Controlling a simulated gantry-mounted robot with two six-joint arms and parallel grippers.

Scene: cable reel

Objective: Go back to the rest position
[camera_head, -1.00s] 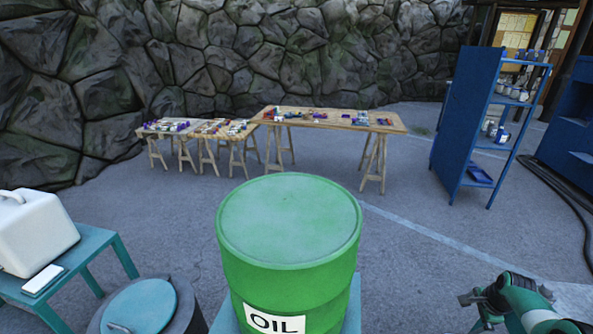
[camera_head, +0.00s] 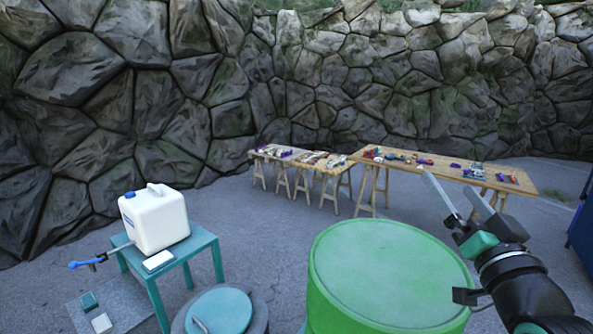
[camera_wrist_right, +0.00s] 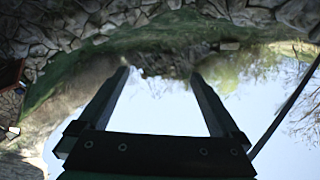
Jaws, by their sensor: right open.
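My right gripper (camera_head: 450,183) is raised at the right of the head view, its two fingers apart and pointing up and to the left. Nothing shows between them. It appears above and to the right of the green drum (camera_head: 385,270), in front of the long table in the picture. In the right wrist view the same gripper (camera_wrist_right: 158,72) has its fingers spread, with only sky and rock wall beyond them. My left gripper is in neither view. No cable reel can be made out.
A white canister (camera_head: 157,222) stands on a teal table (camera_head: 205,243) at left, beside a blue-handled rod (camera_head: 85,263). A lidded bin (camera_head: 220,312) stands left of the drum. Trestle tables (camera_head: 440,172) with small items stand before the stone wall (camera_head: 150,90). Open ground lies between.

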